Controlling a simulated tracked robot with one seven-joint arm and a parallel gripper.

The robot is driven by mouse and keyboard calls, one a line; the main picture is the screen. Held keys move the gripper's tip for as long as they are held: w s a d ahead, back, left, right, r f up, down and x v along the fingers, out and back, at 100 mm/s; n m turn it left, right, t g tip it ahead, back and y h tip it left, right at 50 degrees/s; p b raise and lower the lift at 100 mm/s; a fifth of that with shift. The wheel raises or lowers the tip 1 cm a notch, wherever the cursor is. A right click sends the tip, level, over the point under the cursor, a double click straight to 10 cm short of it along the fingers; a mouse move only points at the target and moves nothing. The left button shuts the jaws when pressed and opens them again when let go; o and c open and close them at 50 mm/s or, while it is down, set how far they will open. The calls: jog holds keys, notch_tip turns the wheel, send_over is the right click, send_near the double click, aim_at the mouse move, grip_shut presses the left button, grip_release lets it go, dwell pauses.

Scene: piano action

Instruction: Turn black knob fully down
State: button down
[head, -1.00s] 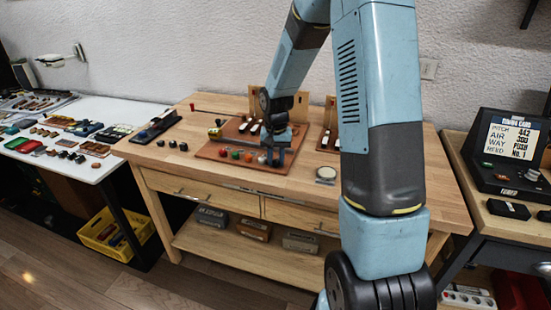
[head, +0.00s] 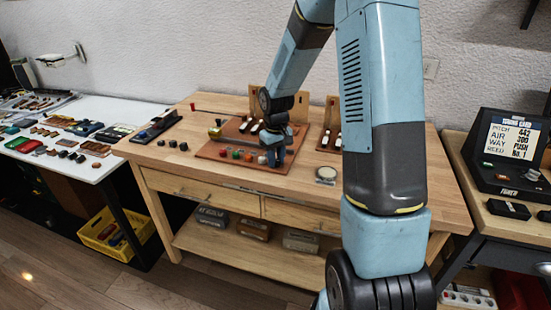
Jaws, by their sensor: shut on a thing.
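My gripper (head: 273,158) points down at the right end of the row of knobs on the reddish-brown board (head: 210,152). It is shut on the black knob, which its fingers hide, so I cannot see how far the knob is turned. To its left on the board are a white knob (head: 262,159), an orange knob (head: 249,157), a green knob (head: 236,154) and a red knob (head: 223,152).
The board lies on a wooden workbench (head: 180,178). Upright wooden pieces with pale keys (head: 330,138) stand behind and right of my gripper. A round pale dish (head: 326,174) lies at right. The bench front is mostly clear.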

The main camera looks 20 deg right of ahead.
jog(key=n, duration=0.4)
jog(key=shift+n, duration=0.3)
jog(key=n, duration=0.3)
jog(key=shift+n, duration=0.3)
jog(key=n, duration=0.5)
jog(key=shift+w+d+r, duration=0.1)
jog(key=shift+n, duration=1.6)
jog(key=shift+w, duration=0.1)
jog(key=c, duration=1.2)
grip_release()
jog(key=shift+o, duration=0.2)
